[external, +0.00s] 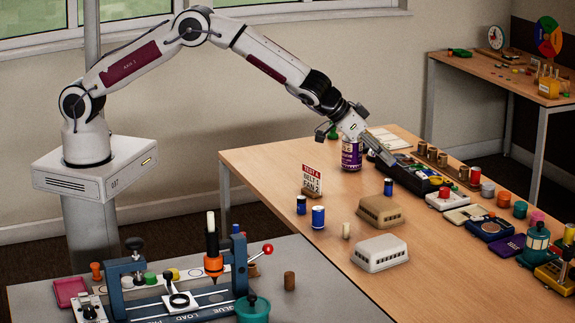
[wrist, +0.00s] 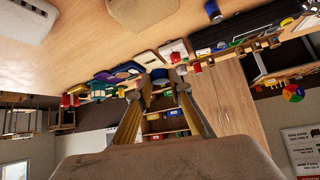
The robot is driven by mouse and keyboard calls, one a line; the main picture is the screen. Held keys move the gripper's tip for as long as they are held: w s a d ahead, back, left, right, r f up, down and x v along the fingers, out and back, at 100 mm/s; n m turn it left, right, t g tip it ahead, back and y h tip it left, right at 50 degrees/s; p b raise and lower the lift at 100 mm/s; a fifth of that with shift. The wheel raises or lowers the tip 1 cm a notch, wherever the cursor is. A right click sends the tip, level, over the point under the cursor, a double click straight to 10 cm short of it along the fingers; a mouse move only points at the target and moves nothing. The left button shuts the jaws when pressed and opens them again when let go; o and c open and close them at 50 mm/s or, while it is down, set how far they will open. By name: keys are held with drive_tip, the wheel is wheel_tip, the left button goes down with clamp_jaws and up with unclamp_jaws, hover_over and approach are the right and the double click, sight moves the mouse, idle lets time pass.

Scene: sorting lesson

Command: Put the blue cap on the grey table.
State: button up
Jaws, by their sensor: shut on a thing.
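My gripper (external: 384,155) hangs over the far part of the wooden table, pointing down to the right. In the wrist view its two fingers (wrist: 168,82) close around a small dark blue piece, which looks like the blue cap (wrist: 159,75). I cannot make out the cap in the external view. The grey table (external: 335,300) is at the bottom front of the external view, well away from my gripper.
A blue press fixture (external: 160,292) and a teal pot (external: 252,308) stand on the grey table; its right front part is clear. On the wooden table (external: 290,255) are a purple can (external: 351,156), a sign (external: 312,182), small blue cans (external: 318,217) and pale boxes (external: 380,254).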

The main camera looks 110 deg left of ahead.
drive_tip(key=w+a+f+n+g+y, duration=0.1)
drive_tip(key=a+f+n, duration=0.1)
drive_tip(key=a+f, duration=0.3)
drive_tip(key=a, duration=0.3)
drive_tip(key=shift+w+a+f+n, duration=0.15)
drive_tip(key=shift+w+a+n, duration=0.05)
drive_tip(key=shift+a+n, duration=0.1)
hover_over(401, 204)
drive_tip(key=s+d, duration=0.2)
drive_tip(key=shift+s+f, duration=0.15)
drive_tip(key=shift+f, duration=2.95)
drive_tip(key=shift+f, duration=1.9)
drive_tip(key=shift+f, duration=0.1)
drive_tip(key=shift+o, duration=1.9)
